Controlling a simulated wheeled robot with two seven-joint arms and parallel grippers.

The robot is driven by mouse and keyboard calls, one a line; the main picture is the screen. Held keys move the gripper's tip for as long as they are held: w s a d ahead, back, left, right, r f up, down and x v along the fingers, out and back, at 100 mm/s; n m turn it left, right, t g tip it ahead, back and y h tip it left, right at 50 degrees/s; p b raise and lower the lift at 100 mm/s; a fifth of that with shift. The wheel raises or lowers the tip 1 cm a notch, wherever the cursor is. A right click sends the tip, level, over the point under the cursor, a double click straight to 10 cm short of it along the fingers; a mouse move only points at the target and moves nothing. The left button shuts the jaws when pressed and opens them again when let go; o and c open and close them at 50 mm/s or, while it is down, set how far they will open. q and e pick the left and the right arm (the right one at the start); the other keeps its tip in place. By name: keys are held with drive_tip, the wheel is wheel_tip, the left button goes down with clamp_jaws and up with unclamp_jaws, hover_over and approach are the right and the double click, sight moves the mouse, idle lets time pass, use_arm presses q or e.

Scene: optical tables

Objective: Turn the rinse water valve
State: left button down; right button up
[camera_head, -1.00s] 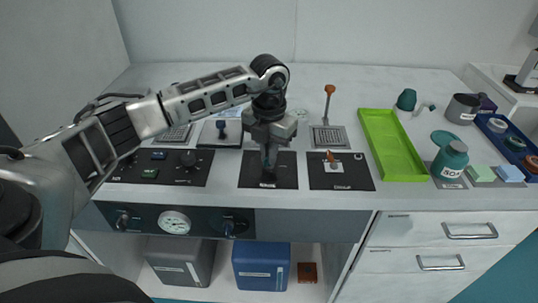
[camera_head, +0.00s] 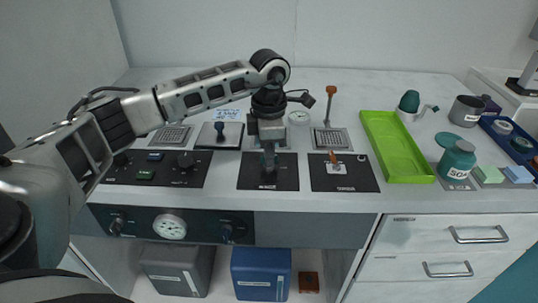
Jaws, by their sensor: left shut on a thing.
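My left gripper (camera_head: 268,157) points straight down over the middle black plate (camera_head: 267,184) on the worktop. It is shut on a small dark teal valve handle (camera_head: 269,164) that stands on this plate. This appears to be the rinse water valve. The fingers hide most of the handle, so its exact angle cannot be told. A similar plate to the right carries an orange-handled valve (camera_head: 333,159), which my gripper does not touch. My right gripper is not in view.
A tall orange-topped lever (camera_head: 330,100) stands behind the orange valve. A green tray (camera_head: 397,147), a teal bottle (camera_head: 457,160) and a grey mug (camera_head: 466,110) are to the right. A knob panel (camera_head: 158,168) lies left. A gauge (camera_head: 170,227) is on the front panel.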

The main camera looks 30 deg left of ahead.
use_arm(q)
drive_tip(key=shift+r+m, duration=0.1)
drive_tip(key=shift+m, duration=0.7)
drive_tip(key=c, duration=1.6)
unclamp_jaws()
drive_tip(key=shift+o, duration=0.2)
wheel_tip(320, 180, up, 16)
